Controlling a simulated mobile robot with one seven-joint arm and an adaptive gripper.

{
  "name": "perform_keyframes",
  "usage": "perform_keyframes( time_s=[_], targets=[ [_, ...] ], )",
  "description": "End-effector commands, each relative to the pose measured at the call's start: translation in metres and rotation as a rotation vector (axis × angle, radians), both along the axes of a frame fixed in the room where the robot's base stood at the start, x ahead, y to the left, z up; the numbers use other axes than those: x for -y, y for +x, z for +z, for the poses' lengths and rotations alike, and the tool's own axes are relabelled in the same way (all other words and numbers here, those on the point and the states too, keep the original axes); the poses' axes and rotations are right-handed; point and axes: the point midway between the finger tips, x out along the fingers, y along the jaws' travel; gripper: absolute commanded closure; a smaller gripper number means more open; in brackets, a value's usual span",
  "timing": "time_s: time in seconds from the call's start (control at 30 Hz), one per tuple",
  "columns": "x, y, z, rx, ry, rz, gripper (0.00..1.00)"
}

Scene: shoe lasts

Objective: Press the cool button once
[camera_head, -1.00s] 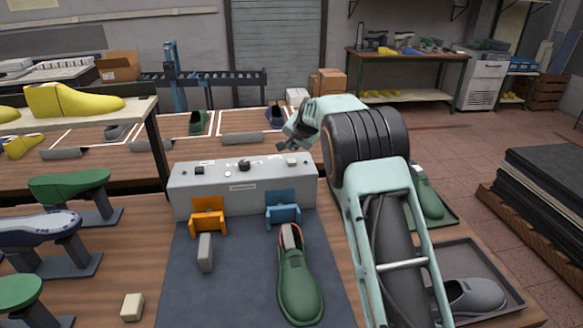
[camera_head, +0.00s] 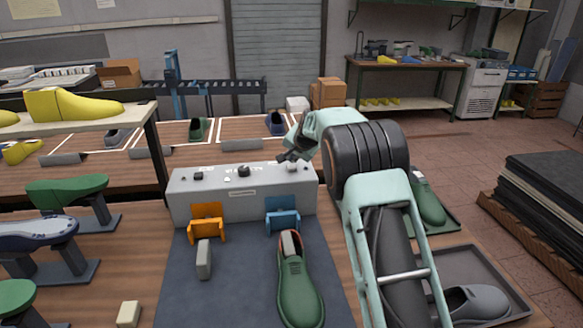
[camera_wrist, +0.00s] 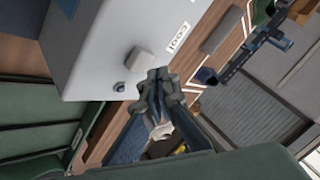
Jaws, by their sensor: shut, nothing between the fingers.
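The grey control box (camera_head: 240,205) stands at the back of the work mat. My gripper (camera_head: 284,157) is shut and empty, just above and behind that button in the head view. In the wrist view my gripper (camera_wrist: 157,90) appears close beside the button. I cannot tell whether they touch.
A dark knob (camera_head: 244,171) and another dark control (camera_head: 198,175) are further left on the box. An orange holder (camera_head: 207,224) and a blue holder (camera_head: 283,217) stand before it. A green shoe (camera_head: 297,290) lies on the mat. A tray with a grey shoe (camera_head: 472,300) is at right.

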Motion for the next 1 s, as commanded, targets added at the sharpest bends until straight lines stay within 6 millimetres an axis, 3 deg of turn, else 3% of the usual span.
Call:
perform_keyframes(
  time_s=[1.0],
  targets=[
    [-0.0001, 0.0000, -0.0086, 0.000, 0.000, 0.000, 1.00]
  ],
)
